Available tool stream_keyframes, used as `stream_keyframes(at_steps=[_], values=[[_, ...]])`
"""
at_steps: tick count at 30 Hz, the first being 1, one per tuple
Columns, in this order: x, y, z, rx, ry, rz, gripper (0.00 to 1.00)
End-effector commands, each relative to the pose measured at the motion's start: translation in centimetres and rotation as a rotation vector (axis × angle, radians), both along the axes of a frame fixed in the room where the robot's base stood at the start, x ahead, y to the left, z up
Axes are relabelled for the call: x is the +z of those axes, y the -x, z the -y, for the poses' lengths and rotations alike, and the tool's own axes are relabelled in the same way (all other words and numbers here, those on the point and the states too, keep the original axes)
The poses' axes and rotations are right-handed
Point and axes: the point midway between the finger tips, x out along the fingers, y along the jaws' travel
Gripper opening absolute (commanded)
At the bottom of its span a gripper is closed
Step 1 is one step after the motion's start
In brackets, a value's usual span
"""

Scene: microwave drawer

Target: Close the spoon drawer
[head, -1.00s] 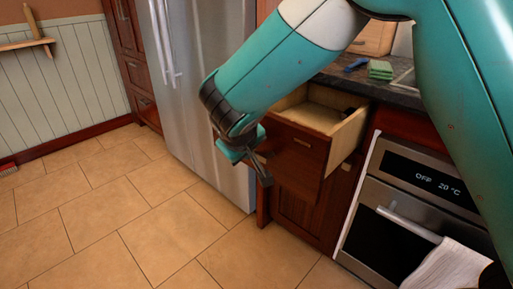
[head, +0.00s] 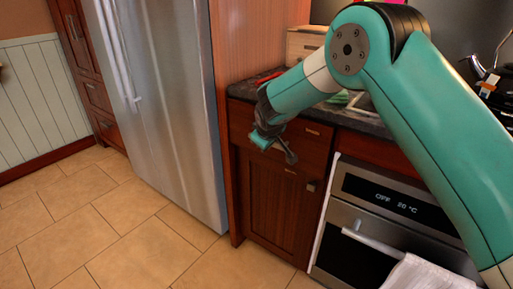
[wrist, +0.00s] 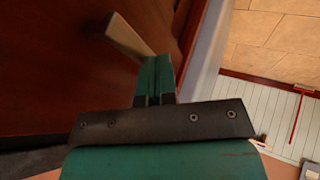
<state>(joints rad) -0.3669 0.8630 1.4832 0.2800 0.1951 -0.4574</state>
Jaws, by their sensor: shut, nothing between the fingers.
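The spoon drawer (head: 316,140) is a reddish-brown wooden front just below the dark countertop. It looks flush with the cabinet, and no open box shows above it. Its small pale handle (head: 312,132) faces out. My gripper (head: 262,139) is in front of the left part of the drawer front, with its teal fingers together and empty. In the wrist view, the shut fingers (wrist: 157,78) are close to a reddish wooden surface (wrist: 60,60), beside a pale handle bar (wrist: 128,38). I cannot tell whether they touch the wood.
A steel fridge (head: 165,110) stands to the left. An oven (head: 385,215) with a white towel (head: 408,276) is to the right. A lower cabinet door (head: 275,200) is below the drawer. The tiled floor (head: 110,215) in front is clear.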

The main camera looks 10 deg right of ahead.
Motion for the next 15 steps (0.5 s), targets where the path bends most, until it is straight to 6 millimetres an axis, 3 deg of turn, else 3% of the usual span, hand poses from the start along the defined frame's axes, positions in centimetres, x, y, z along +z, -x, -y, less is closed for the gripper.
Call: stream_keyframes(at_steps=[6,15], values=[[0.0,-1.9,2.0,-0.003,-0.001,0.0,0.0],[0.0,-2.6,2.7,-0.003,0.001,0.001,0.0]])
